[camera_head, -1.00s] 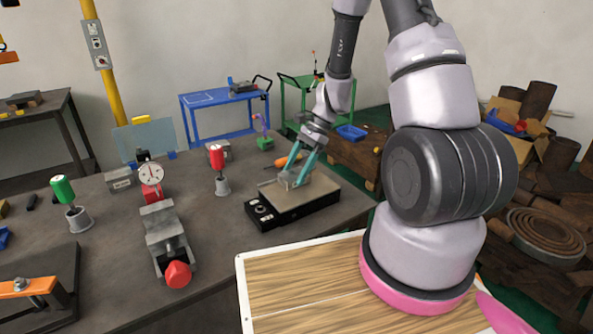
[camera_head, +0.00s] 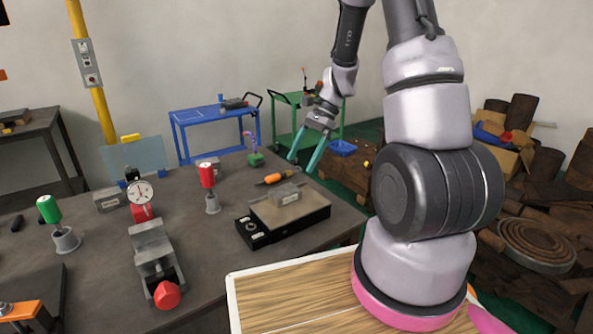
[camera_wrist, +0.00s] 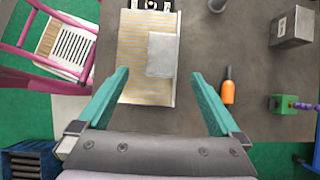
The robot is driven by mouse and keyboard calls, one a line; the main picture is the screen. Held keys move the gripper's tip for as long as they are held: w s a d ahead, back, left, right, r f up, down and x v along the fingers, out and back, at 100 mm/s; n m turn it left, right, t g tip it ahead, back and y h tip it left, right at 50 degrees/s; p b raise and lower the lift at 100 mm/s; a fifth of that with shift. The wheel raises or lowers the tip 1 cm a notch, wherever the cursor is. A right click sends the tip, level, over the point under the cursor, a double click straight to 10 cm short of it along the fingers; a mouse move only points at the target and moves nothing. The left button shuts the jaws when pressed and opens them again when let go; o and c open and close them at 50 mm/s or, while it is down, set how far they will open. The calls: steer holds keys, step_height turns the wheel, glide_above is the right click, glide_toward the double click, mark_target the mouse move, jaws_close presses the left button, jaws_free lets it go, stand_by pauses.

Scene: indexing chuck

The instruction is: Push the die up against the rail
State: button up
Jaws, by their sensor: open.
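The die, a plain grey block (camera_head: 285,193), lies flat on the top plate of the black-sided chuck (camera_head: 310,213), near its far edge. In the wrist view the die (camera_wrist: 162,55) sits at the right side of the striped plate (camera_wrist: 134,60). A thin pale strip along that edge, which looks like the rail (camera_wrist: 178,85), runs close beside the die; I cannot tell whether they touch. My gripper (camera_head: 302,166) is open and empty, with teal fingers raised above and beyond the die. Both fingers also show in the wrist view (camera_wrist: 160,75).
An orange-handled tool (camera_head: 272,179) lies behind the chuck. A red-topped stand (camera_head: 207,178), a dial gauge (camera_head: 140,193) and a vise (camera_head: 156,255) stand to the left. A wood-topped board (camera_head: 290,300) is in front. Bare bench lies between vise and chuck.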

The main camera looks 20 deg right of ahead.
steer(key=shift+w+d+r, duration=0.1)
steer(key=shift+d+r, duration=0.2)
steer(key=shift+r, duration=0.2)
